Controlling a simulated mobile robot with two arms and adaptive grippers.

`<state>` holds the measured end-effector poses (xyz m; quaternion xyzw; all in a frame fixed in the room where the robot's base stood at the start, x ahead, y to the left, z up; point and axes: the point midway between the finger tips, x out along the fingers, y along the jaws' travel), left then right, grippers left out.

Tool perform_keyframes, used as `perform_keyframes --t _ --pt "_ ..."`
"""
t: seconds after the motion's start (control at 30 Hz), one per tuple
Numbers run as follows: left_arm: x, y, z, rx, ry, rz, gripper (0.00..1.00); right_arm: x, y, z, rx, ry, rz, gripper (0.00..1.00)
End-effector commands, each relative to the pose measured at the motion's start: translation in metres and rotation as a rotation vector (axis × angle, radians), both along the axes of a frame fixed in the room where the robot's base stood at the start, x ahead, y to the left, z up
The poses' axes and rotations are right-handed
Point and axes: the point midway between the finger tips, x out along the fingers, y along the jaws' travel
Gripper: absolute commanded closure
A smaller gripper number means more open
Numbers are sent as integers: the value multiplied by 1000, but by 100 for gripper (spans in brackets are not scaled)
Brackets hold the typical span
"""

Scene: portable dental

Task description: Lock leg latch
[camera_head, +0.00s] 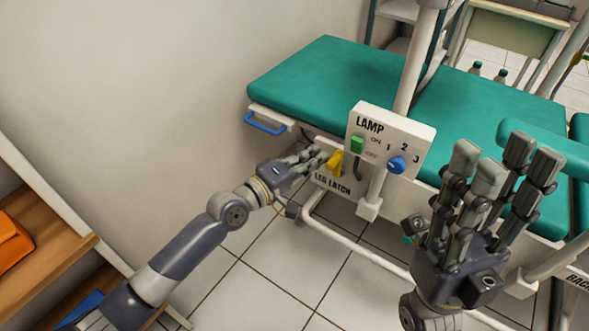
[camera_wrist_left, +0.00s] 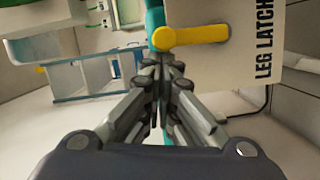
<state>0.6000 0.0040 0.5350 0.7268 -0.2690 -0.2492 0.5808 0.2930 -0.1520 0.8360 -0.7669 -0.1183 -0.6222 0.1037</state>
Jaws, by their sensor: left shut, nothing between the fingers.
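The yellow leg latch (camera_head: 335,161) is a short lever on the white panel marked LEG LATCH (camera_head: 333,183), at the side of the green dental bed. In the left wrist view the yellow lever (camera_wrist_left: 198,35) lies about horizontal in the picture, just beyond my fingertips. My left gripper (camera_head: 316,158) is shut and empty, its fingertips close beside the lever; I cannot tell if they touch. It also shows in the left wrist view (camera_wrist_left: 162,64). My right gripper (camera_head: 508,165) is raised at the right, fingers extended and spread, with nothing in it.
The LAMP box (camera_head: 391,137), with a green switch (camera_head: 357,145) and a blue knob (camera_head: 397,164), stands just right of the latch. A blue handle (camera_head: 264,124) is on the bed's left end. A wooden shelf (camera_head: 40,250) stands at lower left.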

Motion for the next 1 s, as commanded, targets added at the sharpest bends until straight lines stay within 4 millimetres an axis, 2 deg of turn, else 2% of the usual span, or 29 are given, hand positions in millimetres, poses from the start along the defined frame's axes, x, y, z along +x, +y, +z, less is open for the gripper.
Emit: perform_keyframes --t 0.23,0.37,0.8,1.0 --pt "-1 1 0 -1 1 0 100 0 0 0 0 -1 0 60" --pt "-9 9 -1 1 2 1 100 0 0 0 0 -1 0 60" --pt "-70 65 3 3 3 -1 100 0 0 0 0 -1 0 60" --pt "-84 79 5 1 1 0 100 0 0 0 0 -1 0 60"
